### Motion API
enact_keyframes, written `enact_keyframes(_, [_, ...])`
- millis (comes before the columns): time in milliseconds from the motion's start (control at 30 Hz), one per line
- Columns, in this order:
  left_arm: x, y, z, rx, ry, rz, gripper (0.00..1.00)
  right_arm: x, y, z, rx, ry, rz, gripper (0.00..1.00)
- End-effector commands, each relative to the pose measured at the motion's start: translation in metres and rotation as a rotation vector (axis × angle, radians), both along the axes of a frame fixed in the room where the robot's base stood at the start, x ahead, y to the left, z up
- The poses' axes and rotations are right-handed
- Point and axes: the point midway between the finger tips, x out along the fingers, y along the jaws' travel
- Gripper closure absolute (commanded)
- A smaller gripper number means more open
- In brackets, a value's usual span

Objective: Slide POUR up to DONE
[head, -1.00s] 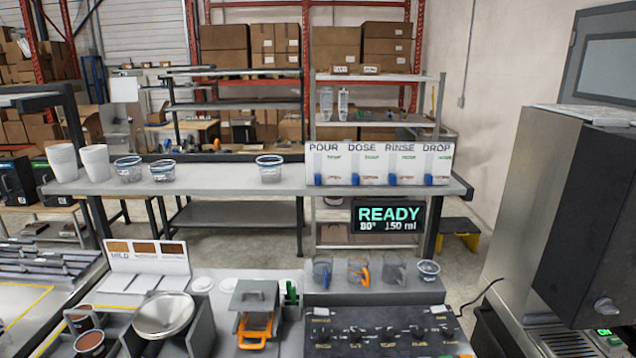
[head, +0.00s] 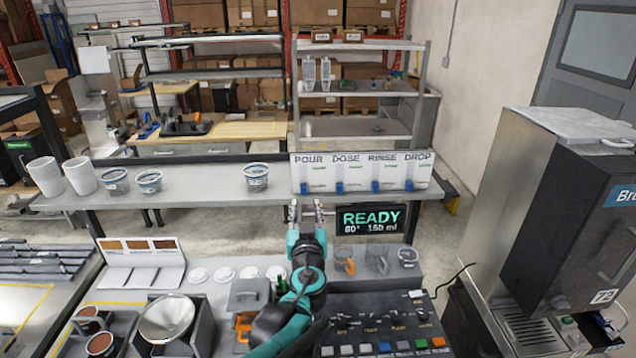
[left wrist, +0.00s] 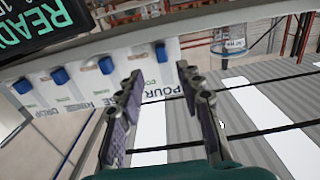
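The white panel (head: 361,170) has columns headed POUR, DOSE, RINSE and DROP. The blue POUR slider (head: 304,187) is at the low end of its column, with a small green mark (head: 317,169) above it, too small to read. In the left wrist view the panel appears upside down, and the POUR slider (left wrist: 160,54) is the rightmost blue one. My left gripper (head: 305,208) is open and empty, just in front of and below the POUR column. Its parted fingers (left wrist: 160,98) show in the left wrist view, apart from the slider. My right gripper is out of view.
The dark READY display (head: 370,219) hangs below the panel, right of my left gripper. A lidded cup (head: 256,177) stands left of the panel on the grey shelf (head: 210,190). Cups and orange handles (head: 345,262) stand below the display.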

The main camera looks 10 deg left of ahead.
Motion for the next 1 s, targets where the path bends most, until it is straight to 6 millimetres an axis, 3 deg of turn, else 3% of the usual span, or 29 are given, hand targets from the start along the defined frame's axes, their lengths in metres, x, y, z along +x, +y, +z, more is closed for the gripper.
enact_keyframes(400, [0.060,0.019,-0.001,0.000,0.001,0.003,0.64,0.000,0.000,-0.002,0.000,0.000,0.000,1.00])
enact_keyframes(800, [0.070,0.022,-0.001,0.000,0.001,0.004,0.64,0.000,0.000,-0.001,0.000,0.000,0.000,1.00])
enact_keyframes(933, [0.070,0.022,-0.001,0.000,0.001,0.004,0.95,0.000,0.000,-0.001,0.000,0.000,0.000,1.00])
enact_keyframes(1000, [0.070,0.022,-0.001,0.000,0.001,0.004,1.00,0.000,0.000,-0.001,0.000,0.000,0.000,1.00])
